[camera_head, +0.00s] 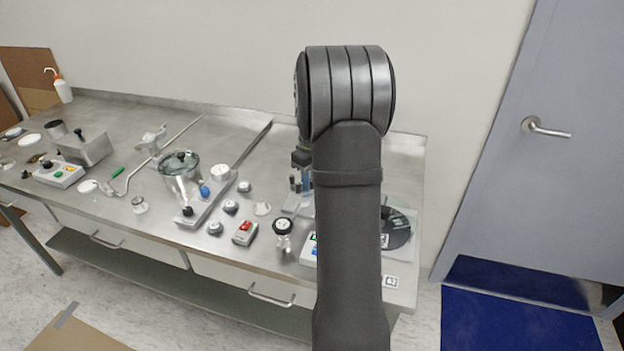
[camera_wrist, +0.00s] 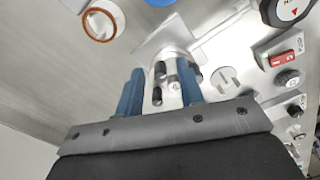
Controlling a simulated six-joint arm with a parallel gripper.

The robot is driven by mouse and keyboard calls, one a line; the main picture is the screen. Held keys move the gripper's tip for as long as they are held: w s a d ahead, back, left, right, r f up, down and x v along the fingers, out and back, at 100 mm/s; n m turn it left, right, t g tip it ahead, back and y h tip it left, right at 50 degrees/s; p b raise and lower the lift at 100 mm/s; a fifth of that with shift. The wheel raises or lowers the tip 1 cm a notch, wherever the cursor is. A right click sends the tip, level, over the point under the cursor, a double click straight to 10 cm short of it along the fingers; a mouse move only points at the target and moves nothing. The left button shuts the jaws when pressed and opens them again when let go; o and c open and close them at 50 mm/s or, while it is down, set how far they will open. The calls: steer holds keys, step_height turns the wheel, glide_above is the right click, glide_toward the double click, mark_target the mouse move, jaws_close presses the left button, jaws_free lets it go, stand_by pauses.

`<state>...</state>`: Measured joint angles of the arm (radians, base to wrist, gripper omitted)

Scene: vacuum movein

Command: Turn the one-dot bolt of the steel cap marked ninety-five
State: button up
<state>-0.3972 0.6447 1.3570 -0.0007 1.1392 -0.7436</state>
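My gripper (camera_wrist: 160,70) shows in the wrist view as two blue fingers, spread apart. Between and beside them are a small silver metal fitting (camera_wrist: 172,54) and several short dark posts (camera_wrist: 157,95); I cannot tell which of these is the one-dot bolt. No held thing is clear. In the head view my gripper (camera_head: 301,180) points down over the right part of the steel bench, partly hidden behind my arm. The ninety-five marking and the dots are not readable in either view.
A glass-lidded pot (camera_head: 181,170) is farther left. A dark disc (camera_head: 398,229) lies at right. The wall is close behind the steel bench (camera_head: 250,150).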

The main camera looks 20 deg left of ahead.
steer(key=shift+f, duration=0.2)
jaws_close()
steer(key=m, duration=0.4)
steer(key=shift+m, duration=0.3)
